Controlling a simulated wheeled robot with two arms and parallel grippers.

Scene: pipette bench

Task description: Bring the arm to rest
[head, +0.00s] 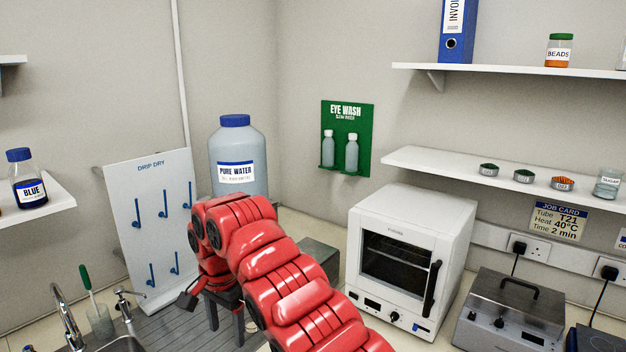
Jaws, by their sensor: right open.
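My right arm, red and segmented, comes in from the bottom right and reaches toward the middle of the bench in the head view. Its dark gripper (226,328) hangs down at the arm's far end, over the grey ribbed draining board (172,326). Its fingers are apart, and nothing shows between them. The arm hides part of the bench behind it. My left gripper is not in the picture.
A large pure water bottle (238,150) stands behind the arm, beside the drip dry board (120,205). A white oven (412,255) and a metal bath (512,312) stand to the right. The sink tap (68,318) is at lower left.

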